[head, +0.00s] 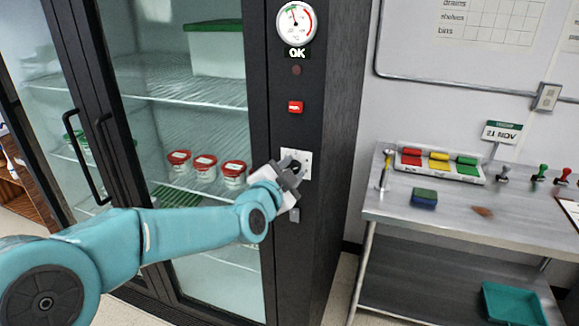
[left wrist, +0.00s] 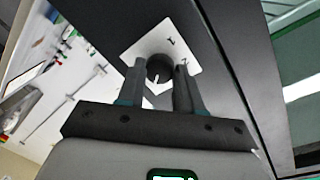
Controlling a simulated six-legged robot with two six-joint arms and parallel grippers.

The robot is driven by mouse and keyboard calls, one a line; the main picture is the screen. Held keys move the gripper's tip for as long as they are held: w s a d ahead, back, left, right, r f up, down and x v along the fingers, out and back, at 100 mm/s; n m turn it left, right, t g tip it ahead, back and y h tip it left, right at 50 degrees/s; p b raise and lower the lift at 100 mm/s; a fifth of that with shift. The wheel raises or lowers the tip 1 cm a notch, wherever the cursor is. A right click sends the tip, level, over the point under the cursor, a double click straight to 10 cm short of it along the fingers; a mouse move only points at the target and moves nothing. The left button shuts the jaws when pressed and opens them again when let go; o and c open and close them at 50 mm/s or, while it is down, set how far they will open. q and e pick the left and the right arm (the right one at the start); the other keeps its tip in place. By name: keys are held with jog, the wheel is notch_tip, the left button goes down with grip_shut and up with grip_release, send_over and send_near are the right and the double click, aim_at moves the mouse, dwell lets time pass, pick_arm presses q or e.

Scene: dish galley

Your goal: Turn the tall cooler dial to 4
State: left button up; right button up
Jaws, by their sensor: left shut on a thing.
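The tall cooler (head: 320,130) has a black frame and glass doors in the head view. Its dial is a dark round knob on a white plate (head: 304,158) on the black front post. In the left wrist view the dial (left wrist: 159,68) shows between my fingers, with a pale pointer mark, on the white plate (left wrist: 172,42). My left gripper (left wrist: 158,85) is shut on the dial, one finger on each side. In the head view my left gripper (head: 290,172) covers part of the plate. The plate's numbers are too small or hidden to read surely. My right gripper is not in view.
Above the plate are a red switch (head: 295,107) and a round gauge (head: 296,22) with an OK sign. Red-lidded tubs (head: 205,168) stand inside behind the glass. A steel table (head: 450,210) with a marker tray, sponge and stamps stands at right.

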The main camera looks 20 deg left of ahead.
pick_arm(q)
jog(key=shift+m, duration=0.3)
jog(key=o, duration=1)
jog(key=shift+o, duration=0.2)
jog(key=s+a+r+b, duration=0.1)
jog(key=s+b, duration=0.1)
jog(key=s, duration=1.4)
jog(key=shift+s+a+r, duration=0.15)
jog(key=shift+a+r, duration=0.05)
jog(key=shift+r, duration=0.05)
